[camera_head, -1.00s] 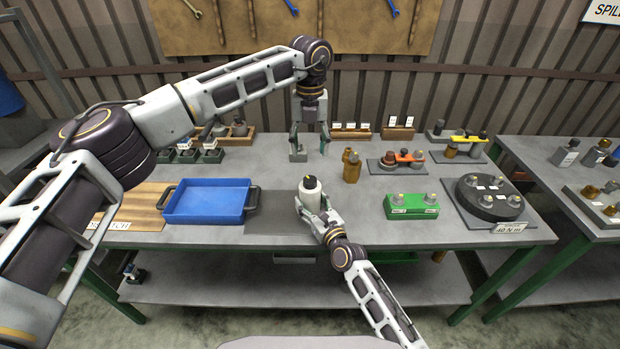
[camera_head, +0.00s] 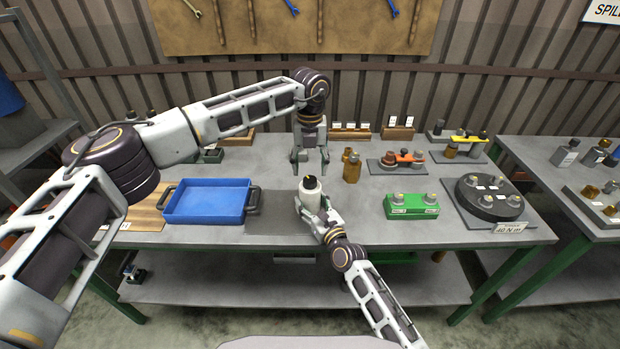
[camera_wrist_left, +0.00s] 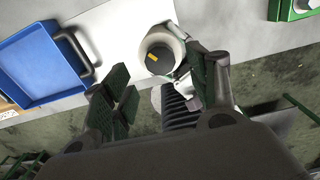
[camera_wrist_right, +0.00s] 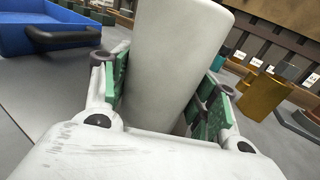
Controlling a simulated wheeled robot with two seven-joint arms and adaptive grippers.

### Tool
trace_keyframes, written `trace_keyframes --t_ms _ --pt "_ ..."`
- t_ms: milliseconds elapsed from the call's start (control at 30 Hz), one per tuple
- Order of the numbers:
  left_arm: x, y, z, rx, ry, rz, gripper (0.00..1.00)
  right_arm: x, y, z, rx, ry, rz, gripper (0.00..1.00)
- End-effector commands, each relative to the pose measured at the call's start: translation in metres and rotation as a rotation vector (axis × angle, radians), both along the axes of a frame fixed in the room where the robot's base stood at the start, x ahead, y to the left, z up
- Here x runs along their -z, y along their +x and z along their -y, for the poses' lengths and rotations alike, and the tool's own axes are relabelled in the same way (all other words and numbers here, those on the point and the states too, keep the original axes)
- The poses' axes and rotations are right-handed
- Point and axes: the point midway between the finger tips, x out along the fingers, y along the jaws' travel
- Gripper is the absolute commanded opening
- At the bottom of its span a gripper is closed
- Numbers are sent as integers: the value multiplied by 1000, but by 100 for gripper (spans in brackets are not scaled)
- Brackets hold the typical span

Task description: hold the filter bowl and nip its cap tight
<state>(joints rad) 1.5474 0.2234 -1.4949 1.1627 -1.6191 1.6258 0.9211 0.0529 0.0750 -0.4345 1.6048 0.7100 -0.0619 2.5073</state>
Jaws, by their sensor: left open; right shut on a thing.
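The filter bowl (camera_head: 310,200) is a pale, upright cylinder at the front middle of the bench. Its cap (camera_head: 310,183) is dark with a yellow mark; the left wrist view shows the cap (camera_wrist_left: 159,59) from above. My right gripper (camera_head: 318,206) is shut around the bowl's body; in the right wrist view its green pads press on both sides of the bowl (camera_wrist_right: 175,60). My left gripper (camera_head: 311,168) is open, pointing down, just above and behind the cap and apart from it. In the left wrist view the left gripper's fingers (camera_wrist_left: 160,95) are spread and empty.
A blue tray (camera_head: 207,219) with dark handles lies to the left on the bench. A brass fitting (camera_head: 351,168) stands right of my left gripper. A green block (camera_head: 411,207) and a dark round plate (camera_head: 489,199) are further right.

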Motion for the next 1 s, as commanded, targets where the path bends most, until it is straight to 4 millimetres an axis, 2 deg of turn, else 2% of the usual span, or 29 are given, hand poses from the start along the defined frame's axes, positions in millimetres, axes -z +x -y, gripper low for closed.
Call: trace_keyframes --t_ms 200,400,833,867,1000 --pt "29 0 0 0 0 -1 59 0 0 1 1 -2 1 19" --pt "46 0 0 0 0 -1 59 0 0 1 1 -2 1 19" --pt "52 0 0 1 0 0 59 0 0 1 1 -2 1 19" --pt "52 0 0 1 0 0 57 0 0 1 1 -2 1 19" --pt "52 0 0 1 0 0 39 0 0 1 1 -2 1 19"
